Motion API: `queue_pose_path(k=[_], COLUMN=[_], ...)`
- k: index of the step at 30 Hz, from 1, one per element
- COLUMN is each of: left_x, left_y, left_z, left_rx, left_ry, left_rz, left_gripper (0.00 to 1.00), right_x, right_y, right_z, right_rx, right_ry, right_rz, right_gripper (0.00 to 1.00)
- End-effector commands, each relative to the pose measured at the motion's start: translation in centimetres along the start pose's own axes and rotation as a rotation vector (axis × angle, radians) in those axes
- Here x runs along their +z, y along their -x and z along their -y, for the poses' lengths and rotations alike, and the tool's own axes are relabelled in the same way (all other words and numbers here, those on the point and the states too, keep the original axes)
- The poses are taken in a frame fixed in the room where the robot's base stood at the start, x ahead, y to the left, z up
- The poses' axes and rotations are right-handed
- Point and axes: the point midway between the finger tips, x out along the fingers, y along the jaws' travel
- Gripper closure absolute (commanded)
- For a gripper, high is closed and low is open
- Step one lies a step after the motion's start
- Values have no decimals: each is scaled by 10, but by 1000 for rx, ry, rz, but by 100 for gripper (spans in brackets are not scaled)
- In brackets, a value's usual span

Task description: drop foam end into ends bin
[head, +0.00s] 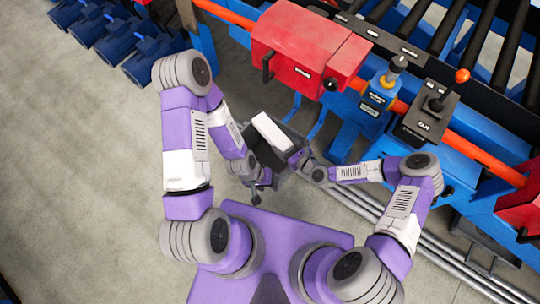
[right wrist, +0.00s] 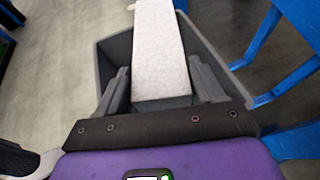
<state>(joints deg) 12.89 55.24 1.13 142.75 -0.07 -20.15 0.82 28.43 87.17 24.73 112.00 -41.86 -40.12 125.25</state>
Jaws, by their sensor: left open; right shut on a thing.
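The foam end is a pale, speckled block, seen in the head view (head: 271,132) and in the right wrist view (right wrist: 160,50). My right gripper (head: 300,158) is shut on it; in the right wrist view the two fingers (right wrist: 160,82) stand on either side of the block. The ends bin is a dark grey open box (head: 287,189), and its wall also shows in the right wrist view (right wrist: 115,48). The foam end is over the bin's opening. My left gripper (head: 257,186) is open and empty at the bin's left side. The bin's inside is largely hidden.
A red machine housing (head: 305,48) and blue frame stand behind the bin. A joystick box (head: 428,112) and an orange rail (head: 455,140) are to the right. Blue motor-like units (head: 100,35) lie at the upper left. The grey floor at left is clear.

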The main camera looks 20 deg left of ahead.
Motion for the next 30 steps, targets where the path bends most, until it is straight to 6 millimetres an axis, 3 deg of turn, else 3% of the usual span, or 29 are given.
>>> queue_pose_path(k=[6,16,17,22,30], left_x=[-1,-1,-1,-1,-1], left_y=[-18,-19,-19,-19,-19], left_z=[7,7,7,7,7], left_rx=[0,0,0,0,0], left_ry=[0,0,0,0,0], left_rz=[0,-1,-1,-1,-1], left_gripper=[57,57,57,57,57], right_x=[-25,-28,-28,-28,-28], right_y=[-11,-12,-12,-12,-11], right_z=[-1,0,0,0,0], right_rx=[1,0,0,0,0], right_ry=[0,-1,-1,-1,-1], right_rz=[0,0,0,0,-1], right_gripper=[63,63,30,3,3])
